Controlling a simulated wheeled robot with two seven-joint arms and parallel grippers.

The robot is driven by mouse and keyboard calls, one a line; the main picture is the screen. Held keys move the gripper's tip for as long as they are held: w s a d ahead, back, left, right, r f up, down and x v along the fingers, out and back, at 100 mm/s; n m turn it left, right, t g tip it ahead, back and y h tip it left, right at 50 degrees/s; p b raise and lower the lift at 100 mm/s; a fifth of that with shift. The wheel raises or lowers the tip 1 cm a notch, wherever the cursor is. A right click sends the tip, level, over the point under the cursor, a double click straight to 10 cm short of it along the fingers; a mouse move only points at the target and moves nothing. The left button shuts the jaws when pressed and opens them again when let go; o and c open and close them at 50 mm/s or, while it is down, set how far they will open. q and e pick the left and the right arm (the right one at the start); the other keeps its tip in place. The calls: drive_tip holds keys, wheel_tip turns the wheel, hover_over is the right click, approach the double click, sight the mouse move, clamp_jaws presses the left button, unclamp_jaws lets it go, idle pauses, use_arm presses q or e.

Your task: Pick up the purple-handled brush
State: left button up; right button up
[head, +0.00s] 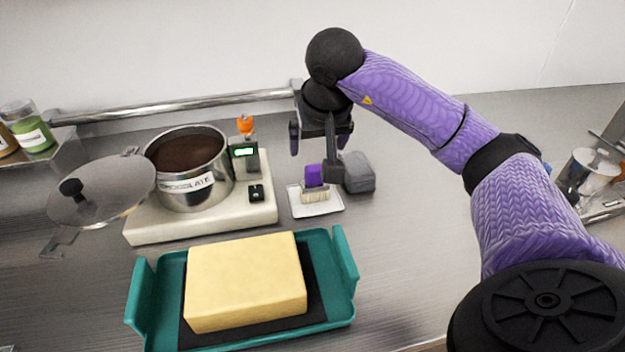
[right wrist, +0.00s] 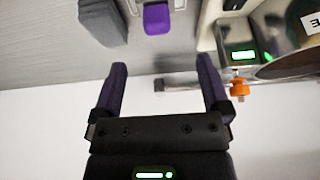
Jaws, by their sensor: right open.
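The purple-handled brush (head: 315,177) stands with its pale bristles down on a small white dish (head: 318,211). In the right wrist view its purple handle (right wrist: 157,19) shows at the top, beyond the fingertips. My right gripper (head: 318,146) is open and empty. It hangs just above and behind the brush in the head view. In the right wrist view the two purple fingers (right wrist: 162,72) are spread wide with nothing between them. My left gripper is not in view.
A grey block (head: 358,172) stands close to the brush's right. A pot of chocolate (head: 186,164) sits on a cream heater (head: 140,222) at the left, beside a lid (head: 105,192). A teal tray (head: 345,262) with a yellow block (head: 246,282) is in front. The counter right of the grey block is clear.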

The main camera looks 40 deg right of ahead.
sight(315, 167)
drive_tip(key=b+x, duration=0.1)
drive_tip(key=x, duration=0.2)
drive_tip(key=b+x, duration=0.1)
drive_tip(key=x, duration=0.3)
drive_tip(key=b+x, duration=0.1)
drive_tip(key=x, duration=0.2)
drive_tip(key=shift+w+d+f, duration=0.2)
drive_tip(key=shift+d, duration=0.15)
drive_tip(key=shift+w+d+f, duration=0.1)
drive_tip(key=shift+f, duration=0.05)
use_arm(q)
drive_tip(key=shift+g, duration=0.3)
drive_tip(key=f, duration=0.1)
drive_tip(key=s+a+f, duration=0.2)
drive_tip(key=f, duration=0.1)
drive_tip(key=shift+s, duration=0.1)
use_arm(e)
clamp_jaws()
wheel_tip(315, 167, up, 10)
drive_tip(key=p, duration=0.3)
drive_tip(key=c, duration=0.8)
unclamp_jaws()
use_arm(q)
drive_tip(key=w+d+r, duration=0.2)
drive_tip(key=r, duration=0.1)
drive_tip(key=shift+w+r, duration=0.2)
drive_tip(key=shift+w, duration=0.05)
use_arm(e)
drive_tip(key=c, duration=0.4)
